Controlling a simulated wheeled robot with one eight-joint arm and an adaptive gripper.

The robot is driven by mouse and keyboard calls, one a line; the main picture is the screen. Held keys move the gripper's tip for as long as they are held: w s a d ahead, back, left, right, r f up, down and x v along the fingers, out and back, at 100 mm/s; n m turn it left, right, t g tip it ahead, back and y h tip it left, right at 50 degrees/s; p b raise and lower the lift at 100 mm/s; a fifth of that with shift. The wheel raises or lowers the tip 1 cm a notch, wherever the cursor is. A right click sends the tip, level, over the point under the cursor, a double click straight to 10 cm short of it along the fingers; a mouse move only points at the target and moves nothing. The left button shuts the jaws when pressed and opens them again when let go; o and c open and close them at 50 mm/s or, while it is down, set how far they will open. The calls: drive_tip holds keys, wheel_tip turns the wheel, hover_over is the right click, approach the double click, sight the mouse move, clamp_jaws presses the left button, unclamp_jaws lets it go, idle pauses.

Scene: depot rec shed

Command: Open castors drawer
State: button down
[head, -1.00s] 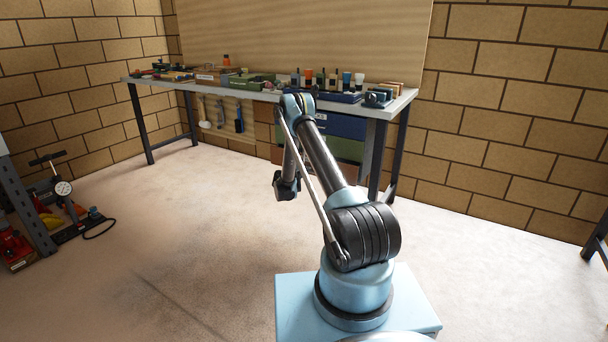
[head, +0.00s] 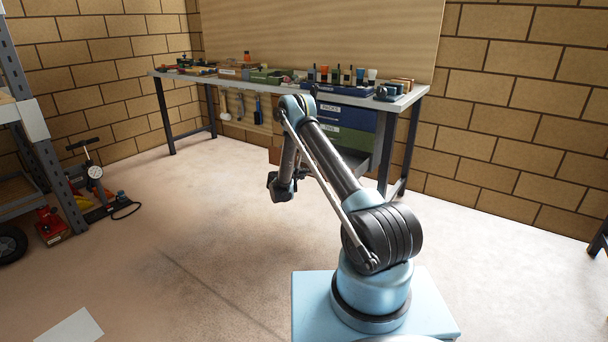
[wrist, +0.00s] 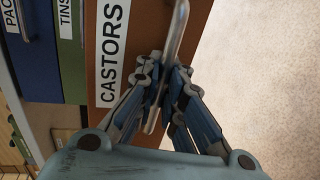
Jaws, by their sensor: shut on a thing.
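The castors drawer (wrist: 125,25) has an orange-brown front with a white label reading CASTORS, seen sideways in the wrist view. Its metal bar handle (wrist: 181,18) runs down between my fingers. My gripper (wrist: 165,75) is shut on this handle. In the head view my arm hides most of the drawer front and the grip. A greyish surface shows below the green drawer there; I cannot tell clearly how far the castors drawer stands out.
The green tins drawer (wrist: 70,55) and a blue drawer (wrist: 32,60) adjoin it under the workbench (head: 190,75). Tools and boxes crowd the benchtop. Shelving (head: 45,150) and a red jack (head: 50,225) stand at left. The floor (head: 190,230) between is clear.

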drive_tip(key=shift+s, duration=0.2)
drive_tip(key=c, duration=1.7)
unclamp_jaws()
drive_tip(key=shift+f, duration=0.1)
drive_tip(key=shift+a, duration=0.2)
drive_tip(key=v, duration=1.2)
